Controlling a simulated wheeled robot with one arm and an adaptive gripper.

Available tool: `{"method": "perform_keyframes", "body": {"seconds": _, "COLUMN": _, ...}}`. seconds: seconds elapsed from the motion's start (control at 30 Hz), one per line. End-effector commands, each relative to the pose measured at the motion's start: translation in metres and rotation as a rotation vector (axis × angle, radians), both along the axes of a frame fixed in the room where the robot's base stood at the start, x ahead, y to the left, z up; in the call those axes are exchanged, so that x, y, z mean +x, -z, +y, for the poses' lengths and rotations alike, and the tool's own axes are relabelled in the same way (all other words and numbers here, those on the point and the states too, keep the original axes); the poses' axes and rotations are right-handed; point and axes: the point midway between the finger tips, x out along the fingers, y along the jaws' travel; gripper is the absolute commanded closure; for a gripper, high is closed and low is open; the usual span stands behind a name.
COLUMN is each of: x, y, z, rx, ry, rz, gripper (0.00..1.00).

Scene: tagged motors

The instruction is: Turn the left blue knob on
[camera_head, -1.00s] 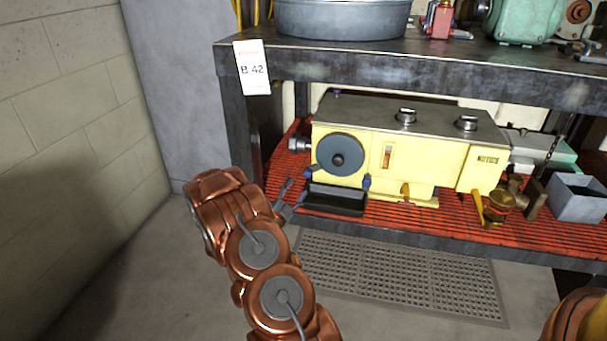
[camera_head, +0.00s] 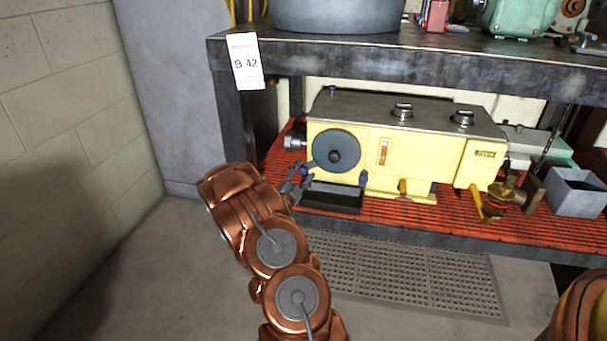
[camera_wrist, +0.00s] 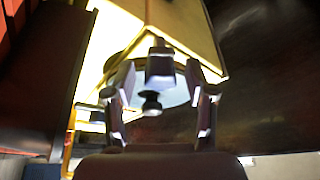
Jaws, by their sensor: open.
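The yellow motor unit (camera_head: 420,155) sits on the lower shelf with a round grey-blue wheel (camera_head: 336,150) on its front. A small blue knob (camera_head: 363,179) is below right of the wheel. The left blue knob, below left of the wheel, is mostly hidden by my fingers and hard to make out. My gripper (camera_head: 303,178) is open beside that spot. In the wrist view my open gripper (camera_wrist: 160,85) faces the pale wheel, and a dark round hub-like part (camera_wrist: 152,104) shows between the fingers. I cannot tell whether any finger touches the motor unit.
A black tray (camera_head: 333,198) lies under the wheel on the red slatted shelf (camera_head: 385,215). The dark upper shelf edge (camera_head: 420,77) hangs above the motor unit. A brass valve (camera_head: 503,190) and a grey bin (camera_head: 577,192) are at the right. Open floor lies at the left.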

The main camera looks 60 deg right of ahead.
Motion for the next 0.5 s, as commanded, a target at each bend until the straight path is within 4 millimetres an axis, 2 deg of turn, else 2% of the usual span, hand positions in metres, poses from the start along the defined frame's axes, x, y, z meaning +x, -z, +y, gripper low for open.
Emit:
{"method": "perform_keyframes", "body": {"seconds": 0.43, "x": 0.0007, "y": -0.0016, "z": -0.0052, "rx": 0.001, "ry": -0.001, "rz": 0.001, "gripper": 0.45}}
{"method": "perform_keyframes", "body": {"seconds": 0.5, "x": 0.0007, "y": -0.0016, "z": -0.0052, "rx": 0.001, "ry": -0.001, "rz": 0.001, "gripper": 0.52}}
